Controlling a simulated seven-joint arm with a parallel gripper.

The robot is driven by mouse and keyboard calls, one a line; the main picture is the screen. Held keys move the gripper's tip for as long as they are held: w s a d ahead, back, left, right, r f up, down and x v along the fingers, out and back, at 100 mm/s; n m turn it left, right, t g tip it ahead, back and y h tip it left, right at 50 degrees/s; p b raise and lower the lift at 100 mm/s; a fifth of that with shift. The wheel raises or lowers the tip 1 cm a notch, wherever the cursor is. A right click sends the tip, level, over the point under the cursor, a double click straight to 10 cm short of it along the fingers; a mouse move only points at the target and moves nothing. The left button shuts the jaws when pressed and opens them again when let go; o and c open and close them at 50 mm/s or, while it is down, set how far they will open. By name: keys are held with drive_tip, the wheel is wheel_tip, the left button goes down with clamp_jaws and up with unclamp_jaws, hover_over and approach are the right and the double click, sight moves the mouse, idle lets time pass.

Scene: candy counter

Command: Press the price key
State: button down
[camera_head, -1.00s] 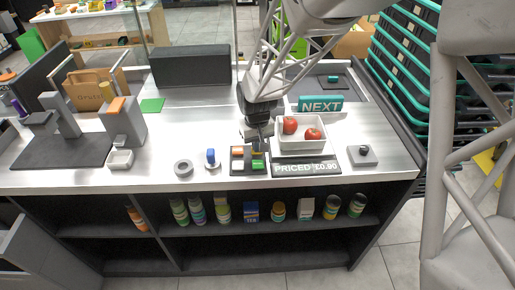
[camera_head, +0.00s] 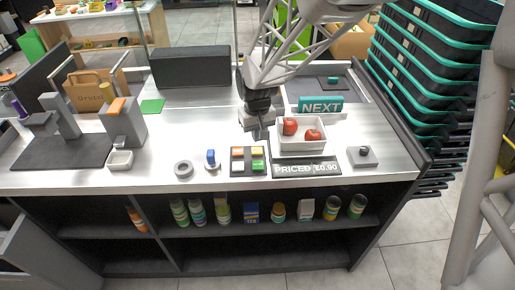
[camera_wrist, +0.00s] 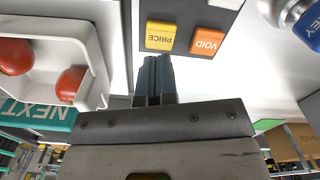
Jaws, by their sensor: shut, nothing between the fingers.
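The keypad (camera_head: 248,161) lies flat on the counter near its front edge. Its yellow PRICE key (camera_wrist: 160,35) and orange VOID key (camera_wrist: 207,41) show in the wrist view, upside down. The PRICE key also shows in the head view (camera_head: 257,151) at the keypad's back right. My gripper (camera_head: 257,137) is shut and empty, just behind the keypad. In the wrist view its fingertips (camera_wrist: 153,60) point towards the PRICE key, with a visible gap. The display (camera_head: 305,168) beside the keypad reads "PRICED £0.90".
A white tray (camera_head: 302,149) with two red tomatoes (camera_head: 290,126) stands right of my gripper. A teal NEXT sign (camera_head: 321,105) is behind it. A blue-handled stamp (camera_head: 211,158) and a grey ring (camera_head: 183,169) sit left of the keypad.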

drive_tip(key=shift+r, duration=1.2)
drive_tip(key=shift+r, duration=0.1)
drive_tip(key=shift+s+d+r, duration=0.15)
drive_tip(key=shift+s+d, duration=0.05)
drive_tip(key=s+d+r+m+t, duration=0.1)
drive_tip(key=s+d+r, duration=0.3)
drive_tip(key=s, duration=0.5)
drive_tip(key=s+d+r+m, duration=0.1)
drive_tip(key=s+d+r, duration=0.3)
drive_tip(key=s, duration=0.5)
drive_tip(key=s+d+r+m+t, duration=0.1)
drive_tip(key=s+d+r, duration=0.3)
drive_tip(key=s, duration=0.5)
drive_tip(key=shift+s+d+r+m+t, duration=0.15)
drive_tip(key=shift+d+r+m+t, duration=0.2)
drive_tip(key=shift+d, duration=0.9)
drive_tip(key=shift+f, duration=0.1)
